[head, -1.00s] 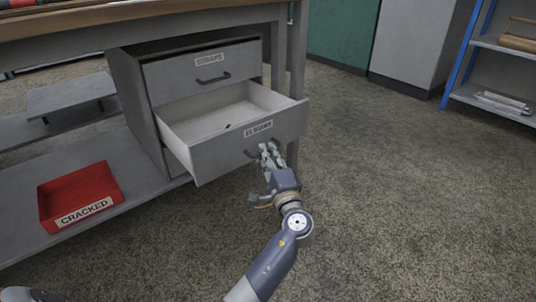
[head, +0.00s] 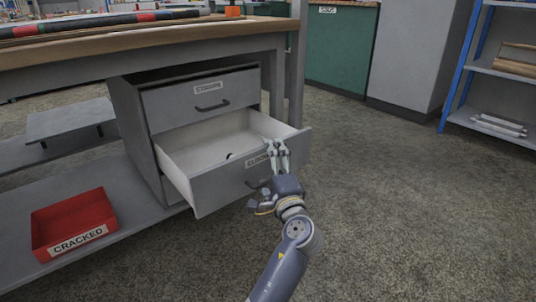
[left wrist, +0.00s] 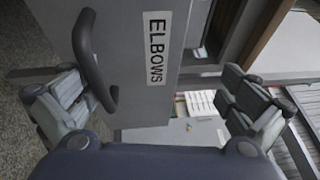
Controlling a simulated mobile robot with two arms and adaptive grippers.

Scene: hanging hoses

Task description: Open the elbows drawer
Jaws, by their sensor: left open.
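The elbows drawer (head: 215,190) is the lower grey drawer of the unit under the workbench. It stands pulled well out, and its pale inside shows. Its label is partly covered by my fingers in the head view. In the left wrist view the ELBOWS label (left wrist: 157,62) and the dark curved handle (left wrist: 92,62) are clear. The handle (head: 256,183) also shows in the head view, left of my gripper. My left gripper (head: 277,150) is open in front of the drawer front, fingers pointing up near its top edge. Its fingers are apart in the left wrist view (left wrist: 155,105). My right gripper is out of view.
The closed upper drawer (head: 208,104) sits above. A red bin (head: 98,208) labelled CRACKED stands on the low shelf at left. The workbench top (head: 130,42) overhangs the unit. The carpet (head: 400,200) to the right is clear. Blue-framed shelving (head: 456,75) stands at far right.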

